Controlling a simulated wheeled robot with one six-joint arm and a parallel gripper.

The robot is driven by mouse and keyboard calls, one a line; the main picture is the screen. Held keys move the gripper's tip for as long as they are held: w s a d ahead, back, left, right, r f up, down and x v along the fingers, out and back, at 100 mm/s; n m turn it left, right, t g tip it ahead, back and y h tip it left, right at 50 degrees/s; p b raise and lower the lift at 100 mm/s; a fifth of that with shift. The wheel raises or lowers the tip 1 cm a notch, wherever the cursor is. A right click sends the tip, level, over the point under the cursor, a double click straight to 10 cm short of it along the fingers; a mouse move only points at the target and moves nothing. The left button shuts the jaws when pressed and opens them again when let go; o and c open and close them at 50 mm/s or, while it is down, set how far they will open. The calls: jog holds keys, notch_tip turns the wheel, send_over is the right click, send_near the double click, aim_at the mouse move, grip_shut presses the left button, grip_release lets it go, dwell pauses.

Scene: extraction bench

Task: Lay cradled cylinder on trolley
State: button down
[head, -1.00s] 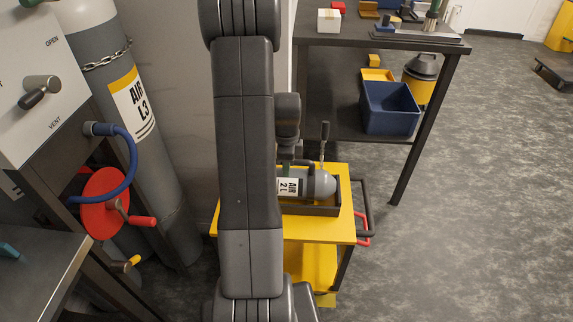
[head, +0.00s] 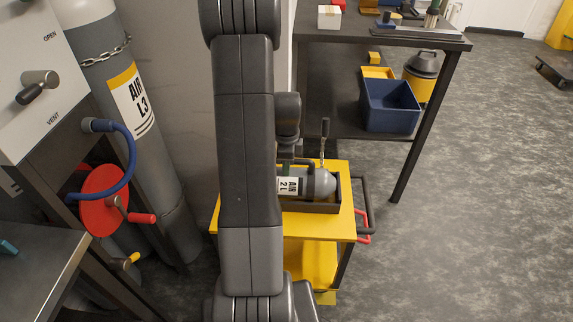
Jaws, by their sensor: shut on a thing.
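A small grey cylinder (head: 318,184) with a white "AIR 2 L" label lies on its side at the yellow trolley (head: 345,223). It is within the outline of a dark open cradle (head: 318,207) on the trolley's top. The cradle's front wall shows below the cylinder; I cannot tell whether the cylinder touches its floor. My gripper (head: 297,166) is at the cylinder's left part, shut on it from above. My arm hides the cylinder's left end and most of the gripper, including the fingertips.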

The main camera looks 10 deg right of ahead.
dwell(0.4)
jog(key=c, duration=1.3)
grip_release()
jog(key=shift+o, duration=0.2)
jog(key=shift+s+f, duration=0.1)
jog(key=shift+f, duration=0.05)
notch_tip(320, 180, up, 14)
jog(key=p, duration=0.2)
notch_tip(320, 180, down, 14)
jog(key=shift+r+b, duration=0.1)
jog(key=shift+b, duration=0.9)
jog(key=shift+r, duration=0.15)
